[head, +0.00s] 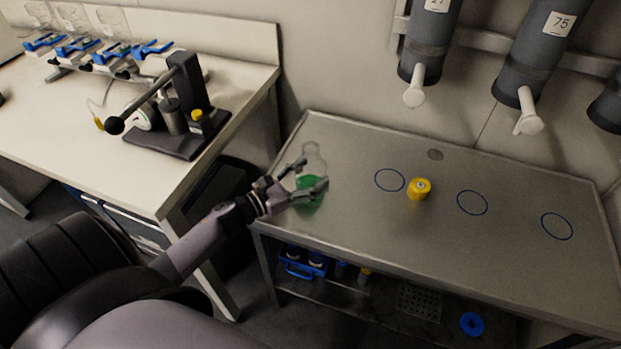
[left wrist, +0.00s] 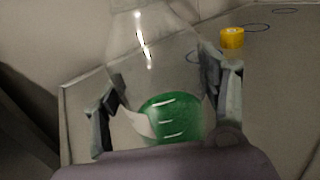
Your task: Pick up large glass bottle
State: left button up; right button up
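In the left wrist view the bottle (left wrist: 150,50) fills the space between the spread fingers of the gripper (left wrist: 165,110). I cannot tell whether the fingers touch the glass. The bottle's base is partly hidden by the gripper. My right gripper is not in view.
A yellow cap or small container (head: 419,188) stands on the table beside blue circle marks. Grey cylinders with white spouts (head: 529,122) hang above. A white bench (head: 60,130) with a black press (head: 180,110) is at left. The table's right part is clear.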

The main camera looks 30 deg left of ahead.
pick_arm(q)
jog(key=shift+r, duration=0.1)
jog(key=c, duration=1.1)
notch_tip(320, 180, up, 20)
jog(key=p, duration=0.2)
jog(key=shift+p, duration=0.3)
